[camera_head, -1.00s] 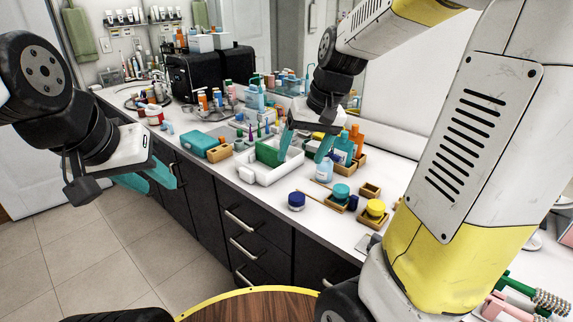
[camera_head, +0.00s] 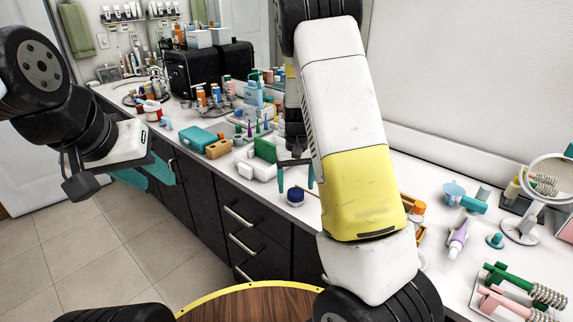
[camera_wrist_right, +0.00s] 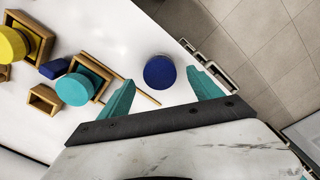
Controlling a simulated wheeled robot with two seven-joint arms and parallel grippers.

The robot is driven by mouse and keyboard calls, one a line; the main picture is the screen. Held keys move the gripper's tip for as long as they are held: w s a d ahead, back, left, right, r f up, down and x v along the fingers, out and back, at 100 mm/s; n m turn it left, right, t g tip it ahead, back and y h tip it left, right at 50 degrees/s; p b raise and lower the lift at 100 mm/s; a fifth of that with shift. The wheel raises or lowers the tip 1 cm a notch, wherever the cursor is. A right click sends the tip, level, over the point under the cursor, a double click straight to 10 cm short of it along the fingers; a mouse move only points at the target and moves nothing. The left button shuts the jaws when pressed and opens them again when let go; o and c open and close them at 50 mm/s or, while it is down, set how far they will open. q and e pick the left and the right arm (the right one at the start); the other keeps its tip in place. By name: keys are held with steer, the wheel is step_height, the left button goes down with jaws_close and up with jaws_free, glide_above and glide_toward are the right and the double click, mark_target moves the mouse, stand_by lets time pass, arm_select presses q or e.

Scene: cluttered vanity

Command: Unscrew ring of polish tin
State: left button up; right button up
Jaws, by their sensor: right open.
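A round tin with a dark blue top (camera_head: 295,196) stands upright on the white counter near its front edge. I take it for the polish tin; its ring cannot be told apart. It shows in the right wrist view (camera_wrist_right: 159,72) too. My right gripper (camera_head: 296,178) is open and points down over the tin. In the wrist view the tin appears between the two teal fingers, with space at both sides. It is not gripped. My left gripper (camera_head: 148,180) looks open and empty, in front of the drawers at the left.
In the wrist view, a teal round container (camera_wrist_right: 74,89) and a yellow one (camera_wrist_right: 10,43) sit in wooden holders beside a blue block (camera_wrist_right: 54,68). A thin wooden stick (camera_wrist_right: 137,88) lies close to the tin. A white tray (camera_head: 262,172) stands left of it.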

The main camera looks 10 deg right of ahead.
steer(key=shift+f, duration=1.1)
jaws_close()
steer(key=n, duration=0.4)
steer(key=shift+n, duration=0.4)
steer(key=n, duration=0.4)
steer(key=shift+n, duration=0.3)
